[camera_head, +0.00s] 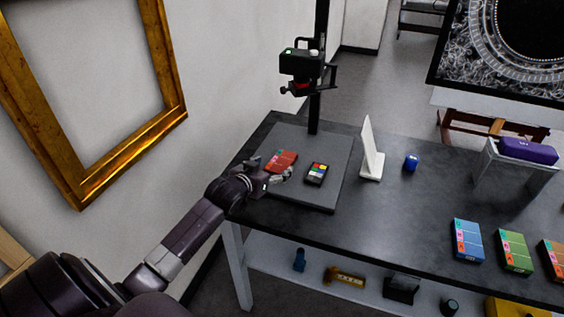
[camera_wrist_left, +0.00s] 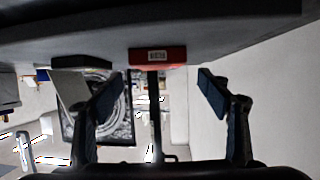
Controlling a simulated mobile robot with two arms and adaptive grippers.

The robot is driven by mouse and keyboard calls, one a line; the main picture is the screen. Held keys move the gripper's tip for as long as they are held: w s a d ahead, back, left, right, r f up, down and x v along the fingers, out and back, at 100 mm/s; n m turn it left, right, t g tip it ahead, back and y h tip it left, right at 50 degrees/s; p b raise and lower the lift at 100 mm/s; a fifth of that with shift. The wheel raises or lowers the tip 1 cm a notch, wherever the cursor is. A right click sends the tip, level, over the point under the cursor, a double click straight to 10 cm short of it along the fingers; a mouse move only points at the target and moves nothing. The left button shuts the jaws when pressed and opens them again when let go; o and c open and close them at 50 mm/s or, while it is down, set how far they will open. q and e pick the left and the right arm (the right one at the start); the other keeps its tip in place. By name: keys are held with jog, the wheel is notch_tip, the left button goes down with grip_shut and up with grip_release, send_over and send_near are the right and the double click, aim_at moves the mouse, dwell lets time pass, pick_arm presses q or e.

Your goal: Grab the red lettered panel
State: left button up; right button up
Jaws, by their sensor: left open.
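The red lettered panel (camera_head: 282,160) lies on the dark grey board (camera_head: 293,142) on the table, near its left side. In the left wrist view the red panel (camera_wrist_left: 157,57) shows its edge with a small pale label, centred between the fingers and beyond them. My left gripper (camera_head: 271,170) is open beside the panel's near side, low over the board. In the left wrist view the open fingers of my left gripper (camera_wrist_left: 160,87) are wide apart with nothing between them. My right gripper is in neither view.
A colour-patch card (camera_head: 317,173) lies just right of the panel. A black camera on a column (camera_head: 301,65) stands behind.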

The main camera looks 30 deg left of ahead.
aim_at(281, 162)
pick_arm(q)
jog(key=shift+p+x, duration=0.3)
jog(key=shift+x, duration=0.55)
jog(key=x, duration=0.2)
jog(key=shift+w+f, duration=0.1)
jog(key=shift+w, duration=0.15)
jog(key=shift+w+f, duration=0.3)
jog(key=shift+w, duration=0.2)
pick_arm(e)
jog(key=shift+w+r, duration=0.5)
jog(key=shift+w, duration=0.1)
pick_arm(q)
jog(key=c, duration=1.3)
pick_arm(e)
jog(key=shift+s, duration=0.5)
